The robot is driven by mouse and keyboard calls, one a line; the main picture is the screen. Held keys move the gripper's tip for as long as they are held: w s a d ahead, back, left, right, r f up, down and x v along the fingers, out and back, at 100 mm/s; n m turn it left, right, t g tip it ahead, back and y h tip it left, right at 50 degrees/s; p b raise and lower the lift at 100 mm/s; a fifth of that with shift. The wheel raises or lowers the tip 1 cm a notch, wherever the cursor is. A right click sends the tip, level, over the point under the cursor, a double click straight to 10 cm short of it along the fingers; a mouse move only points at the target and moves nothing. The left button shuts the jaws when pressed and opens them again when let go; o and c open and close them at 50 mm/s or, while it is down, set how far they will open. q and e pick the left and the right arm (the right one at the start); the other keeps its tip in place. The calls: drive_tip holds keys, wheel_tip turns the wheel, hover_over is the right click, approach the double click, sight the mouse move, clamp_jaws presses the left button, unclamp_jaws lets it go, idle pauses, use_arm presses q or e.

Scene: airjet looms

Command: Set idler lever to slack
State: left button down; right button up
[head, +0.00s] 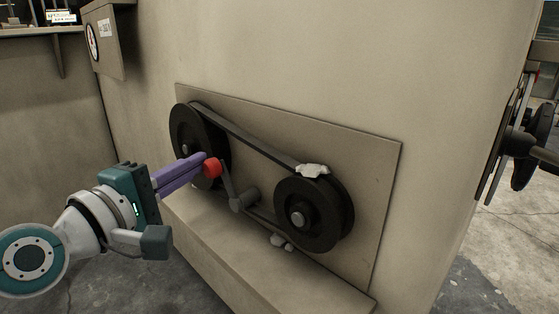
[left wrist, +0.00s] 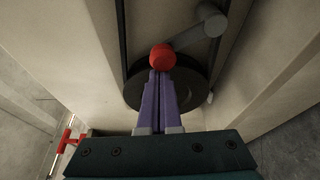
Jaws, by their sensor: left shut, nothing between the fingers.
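The idler lever shows in the head view as a red knob (head: 212,168) on a short grey arm by the left pulley, near a grey cylinder (head: 243,200). In the left wrist view the red knob (left wrist: 162,57) sits at the fingertips, and the grey lever arm (left wrist: 188,37) slants up and right to a grey round end. My left gripper (head: 204,160) has purple fingers, shut and empty, with tips right beside the knob; whether they touch it I cannot tell. In the left wrist view the closed fingers (left wrist: 160,75) point at it. My right gripper is not in view.
A dark belt (head: 255,143) runs around the left pulley (head: 184,130) and right pulley (head: 315,214) on a beige plate (head: 375,190). White clumps lie on the belt (head: 313,170) and below it (head: 281,241). A beige ledge (head: 255,275) juts out below.

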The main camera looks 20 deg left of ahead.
use_arm(q)
drive_tip(key=shift+s+d+r+m, duration=0.1)
drive_tip(key=shift+d+r+m, duration=0.1)
drive_tip(key=shift+m, duration=0.2)
drive_tip(key=s+d+m+t+h, duration=0.2)
drive_tip(key=d+m, duration=0.4)
drive_tip(key=m, duration=0.6)
drive_tip(key=shift+s+d+r+t+h+b, duration=0.25)
drive_tip(key=shift+s+r+t+h+b, duration=0.15)
drive_tip(key=shift+t+h, duration=0.1)
idle(0.3)
